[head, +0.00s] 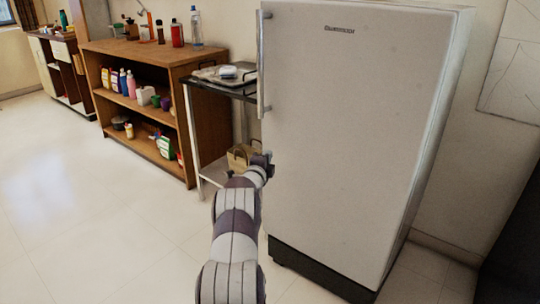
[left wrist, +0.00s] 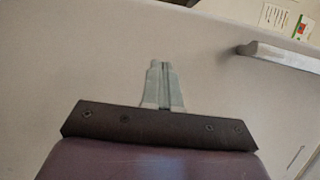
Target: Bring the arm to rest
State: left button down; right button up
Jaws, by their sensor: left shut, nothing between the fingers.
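My left arm reaches up from the bottom of the head view, with its gripper (head: 268,158) in front of the lower left part of a white refrigerator (head: 350,130). In the left wrist view the two fingers of the left gripper (left wrist: 164,70) are together with nothing between them. The pale refrigerator surface (left wrist: 90,60) fills most of that view behind the fingers. I cannot tell whether the fingertips touch it. My right gripper is not in view.
The refrigerator handle (head: 262,65) runs along its left edge. A small table (head: 200,85) with a tray and a wooden shelf (head: 130,52) with bottles stand to the left. A basket (head: 240,155) is behind my gripper. The floor (head: 80,210) at left is clear.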

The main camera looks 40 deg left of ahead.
pick_arm(q)
jog(key=s+p, duration=0.1)
jog(key=s, duration=0.7)
jog(key=shift+s+d+f+p, duration=0.25)
jog(key=shift+d+p, duration=0.15)
